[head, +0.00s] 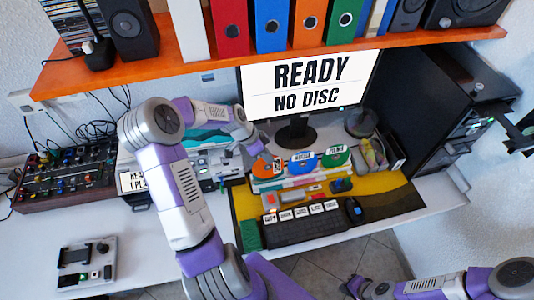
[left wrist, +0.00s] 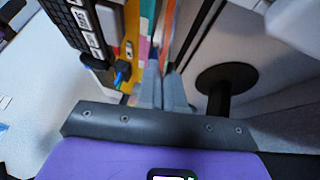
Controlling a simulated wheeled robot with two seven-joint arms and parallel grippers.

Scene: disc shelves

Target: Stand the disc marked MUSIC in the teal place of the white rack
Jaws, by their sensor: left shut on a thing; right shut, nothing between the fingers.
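Three discs stand upright in a row on the desk: an orange disc (head: 262,168), a blue disc (head: 301,162) and a green disc (head: 338,156). Each has a small white label. The blue one's seems to read MUSIC and the green one's FILMS; the orange one's tilted label is unclear. The low white rack (head: 290,183) is under them, and its teal place cannot be made out. My left gripper (head: 261,150) is at the orange disc's top edge, shut on it as far as I can tell. Its fingers fill the middle of the left wrist view (left wrist: 163,92). My right gripper (head: 353,286) is shut and empty, low in front of the desk.
A monitor (head: 310,85) reading READY, NO DISC stands behind the rack. A keyboard (head: 302,223) and mouse (head: 354,209) lie in front. An orange shelf (head: 200,62) with binders hangs above. A mixer (head: 68,182) is at the left. A dark computer tower (head: 430,100) stands right.

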